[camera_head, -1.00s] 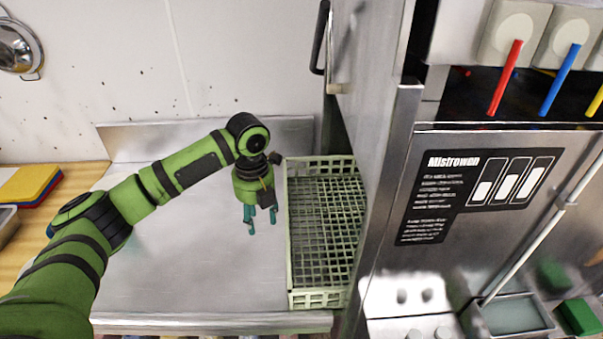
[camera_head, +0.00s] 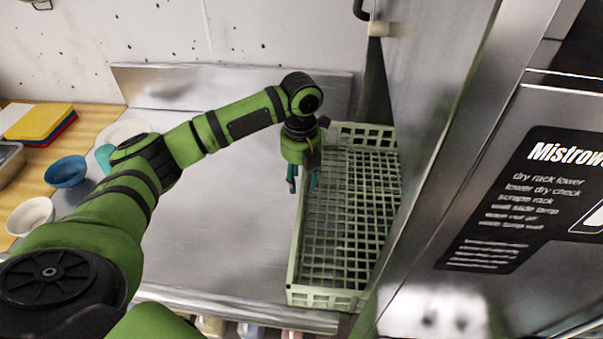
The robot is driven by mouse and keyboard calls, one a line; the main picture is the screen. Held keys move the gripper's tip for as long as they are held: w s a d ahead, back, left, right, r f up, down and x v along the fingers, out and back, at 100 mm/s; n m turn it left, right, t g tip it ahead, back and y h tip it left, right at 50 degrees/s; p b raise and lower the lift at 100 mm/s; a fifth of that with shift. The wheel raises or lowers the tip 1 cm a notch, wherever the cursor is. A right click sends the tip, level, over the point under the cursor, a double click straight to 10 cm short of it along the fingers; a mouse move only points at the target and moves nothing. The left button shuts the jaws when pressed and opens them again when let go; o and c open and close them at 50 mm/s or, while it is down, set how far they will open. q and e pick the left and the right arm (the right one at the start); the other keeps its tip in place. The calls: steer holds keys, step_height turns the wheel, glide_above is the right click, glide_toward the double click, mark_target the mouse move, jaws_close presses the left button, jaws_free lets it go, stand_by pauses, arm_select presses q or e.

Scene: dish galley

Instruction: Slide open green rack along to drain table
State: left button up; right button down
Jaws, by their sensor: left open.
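The green rack (camera_head: 327,298) is a pale green, open-topped grid basket and looks empty. It lies on the steel drain table (camera_head: 215,245), against the side of the dishwasher on the right, which hides part of its right side. My left gripper (camera_head: 303,180) points down at the rack's left wall, near its far end. Its teal fingers are apart, one on the table side and one on the rack's inner side. I cannot tell whether they touch the wall. My right gripper is not in view.
The tall steel dishwasher (camera_head: 455,130) blocks the right side. A blue bowl (camera_head: 66,171), a white bowl (camera_head: 30,215) and coloured boards (camera_head: 40,121) sit on the wooden counter at left. The drain table left of the rack is mostly clear.

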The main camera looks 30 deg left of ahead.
arm_select(q)
step_height(320, 180, down, 2)
steer(key=shift+s+f+p, duration=0.1)
steer(key=shift+p, duration=0.3)
step_height(320, 180, down, 3)
steer(key=shift+f+p, duration=0.15)
steer(key=shift+p, duration=0.25)
steer(key=shift+f, duration=0.5)
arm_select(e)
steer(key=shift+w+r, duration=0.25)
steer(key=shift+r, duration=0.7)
arm_select(q)
jaws_close()
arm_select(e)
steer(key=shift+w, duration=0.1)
